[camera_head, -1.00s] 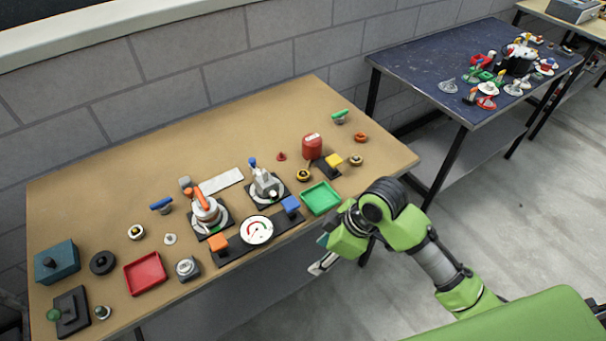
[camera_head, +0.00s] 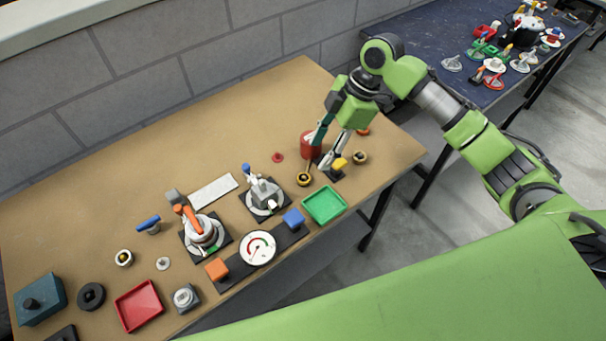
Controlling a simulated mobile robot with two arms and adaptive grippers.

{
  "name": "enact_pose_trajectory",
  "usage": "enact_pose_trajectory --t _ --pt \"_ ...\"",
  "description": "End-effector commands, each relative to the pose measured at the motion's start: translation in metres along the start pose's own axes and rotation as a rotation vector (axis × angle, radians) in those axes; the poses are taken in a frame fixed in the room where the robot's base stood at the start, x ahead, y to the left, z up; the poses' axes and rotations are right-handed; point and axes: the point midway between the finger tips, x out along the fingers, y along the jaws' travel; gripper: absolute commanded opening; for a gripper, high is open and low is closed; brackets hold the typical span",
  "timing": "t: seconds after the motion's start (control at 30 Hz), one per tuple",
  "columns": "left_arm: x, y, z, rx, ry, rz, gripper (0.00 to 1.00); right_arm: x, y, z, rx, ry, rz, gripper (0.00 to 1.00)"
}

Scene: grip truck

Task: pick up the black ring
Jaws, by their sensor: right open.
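The black ring (camera_head: 91,297) lies flat on the brown table at the lower left, between a teal box and a red tray. Its dark centre hole shows. My right gripper (camera_head: 320,153) is at the right part of the table, far from the black ring. It is open and points down, with its fingers in front of a red cylinder (camera_head: 307,145) and near a yellow block (camera_head: 340,164). I cannot tell whether the fingers touch either. My left gripper is not in view.
The teal box (camera_head: 40,299) and the red tray (camera_head: 139,305) flank the ring. Several levers, a gauge (camera_head: 258,248) and a green tray (camera_head: 324,204) fill the table's middle and front. The back left of the table (camera_head: 100,190) is bare. A blue table (camera_head: 420,50) stands behind right.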

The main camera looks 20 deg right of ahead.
Motion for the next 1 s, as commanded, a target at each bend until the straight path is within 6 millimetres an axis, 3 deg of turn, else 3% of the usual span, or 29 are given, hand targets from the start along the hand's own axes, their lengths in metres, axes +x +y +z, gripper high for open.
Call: enact_pose_trajectory --t 0.1,0.17,0.5,0.7,1.0 --pt "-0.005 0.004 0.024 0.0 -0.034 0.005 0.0 0.022 -0.001 -0.001 0.002 0.001 -0.002 0.44" --pt "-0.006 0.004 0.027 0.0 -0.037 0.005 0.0 0.03 -0.001 -0.001 0.002 0.002 -0.002 0.44" --pt "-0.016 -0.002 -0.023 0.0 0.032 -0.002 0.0 0.061 -0.005 -0.002 0.003 0.001 -0.004 0.44" --pt "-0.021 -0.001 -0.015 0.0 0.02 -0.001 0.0 0.088 -0.005 -0.001 0.001 0.001 0.0 0.44" --pt "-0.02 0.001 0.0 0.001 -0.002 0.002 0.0 0.092 -0.004 0.0 0.001 -0.001 0.002 0.41"
